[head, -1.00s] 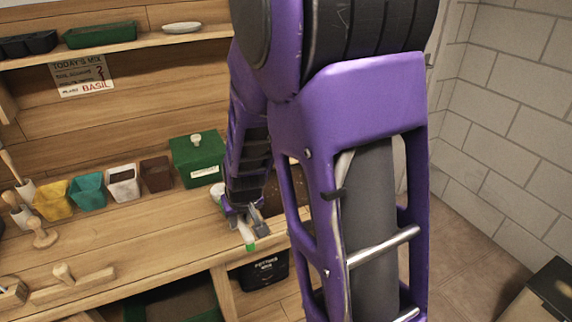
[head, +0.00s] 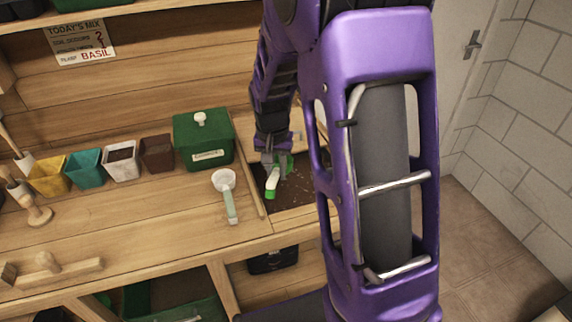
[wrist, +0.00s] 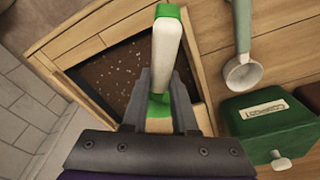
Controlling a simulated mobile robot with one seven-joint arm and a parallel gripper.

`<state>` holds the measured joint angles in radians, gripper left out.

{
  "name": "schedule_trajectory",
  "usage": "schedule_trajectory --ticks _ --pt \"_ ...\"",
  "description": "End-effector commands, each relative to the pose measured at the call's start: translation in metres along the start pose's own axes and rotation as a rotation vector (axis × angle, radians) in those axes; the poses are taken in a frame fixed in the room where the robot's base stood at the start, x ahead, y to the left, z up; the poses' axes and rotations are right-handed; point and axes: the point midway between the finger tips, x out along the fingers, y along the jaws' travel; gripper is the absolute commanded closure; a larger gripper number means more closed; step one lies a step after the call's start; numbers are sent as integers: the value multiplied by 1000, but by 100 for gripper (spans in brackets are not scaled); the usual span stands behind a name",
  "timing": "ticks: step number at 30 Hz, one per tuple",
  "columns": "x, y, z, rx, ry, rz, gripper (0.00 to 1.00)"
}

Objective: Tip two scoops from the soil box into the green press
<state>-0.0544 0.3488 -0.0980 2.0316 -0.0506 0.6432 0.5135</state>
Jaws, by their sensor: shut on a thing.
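The gripper is over the soil box (head: 264,212), a wood-framed well of dark, white-flecked soil, which also shows in the wrist view (wrist: 105,75). I cannot tell whether the scoop touches the soil or holds any. I cannot make out a green press for certain in these views.
A lidded green box (head: 203,140) stands left of the soil box. A second scoop (head: 226,195), white with a pale green handle, lies on the bench before it. Several pots, including a yellow one (head: 49,175), line the bench. Open bench (head: 130,220) lies in front.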

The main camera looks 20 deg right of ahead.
Motion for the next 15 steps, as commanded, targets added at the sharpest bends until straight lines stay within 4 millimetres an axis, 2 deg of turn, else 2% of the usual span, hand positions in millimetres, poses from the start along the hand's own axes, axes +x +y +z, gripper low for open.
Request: schedule_trajectory --ticks 3,6,11,15 --pt "-1 12 -12 188 -91 15 100" --pt "-4 17 -16 286 -141 17 100" --pt "-4 20 -18 346 -180 16 100" --pt "3 21 -19 350 -217 10 100"
